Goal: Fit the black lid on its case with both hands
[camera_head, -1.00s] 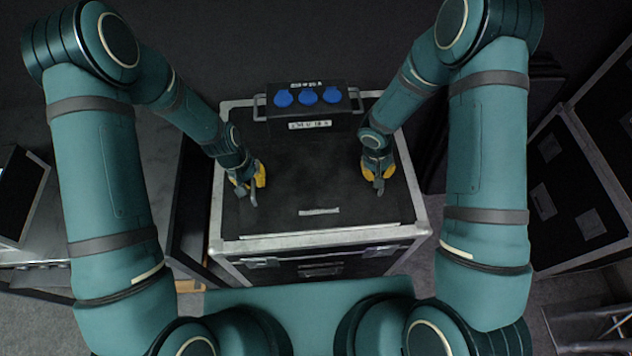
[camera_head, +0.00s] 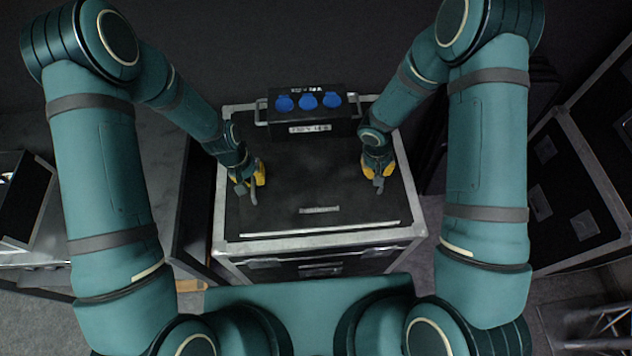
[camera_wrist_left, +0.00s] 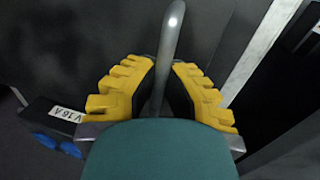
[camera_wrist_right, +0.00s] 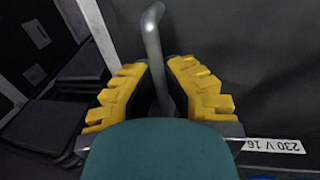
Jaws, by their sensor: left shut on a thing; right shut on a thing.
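The black lid (camera_head: 305,180) is a wide flat panel with a pale front edge and a small grey label. It lies level over the metal-edged flight case (camera_head: 320,244) and covers most of its top. A gap below it is hard to judge. My left gripper (camera_head: 252,190) is shut on the lid's left grey handle, a bent bar that also shows in the left wrist view (camera_wrist_left: 170,45). My right gripper (camera_head: 379,180) is shut on the right handle, seen in the right wrist view (camera_wrist_right: 152,45). The case's inside is hidden.
A black power box (camera_head: 310,112) with several blue sockets and side handles stands at the back of the case, behind the lid. Another flight case (camera_head: 575,195) stands at the right, and a dark case (camera_head: 25,195) at the far left.

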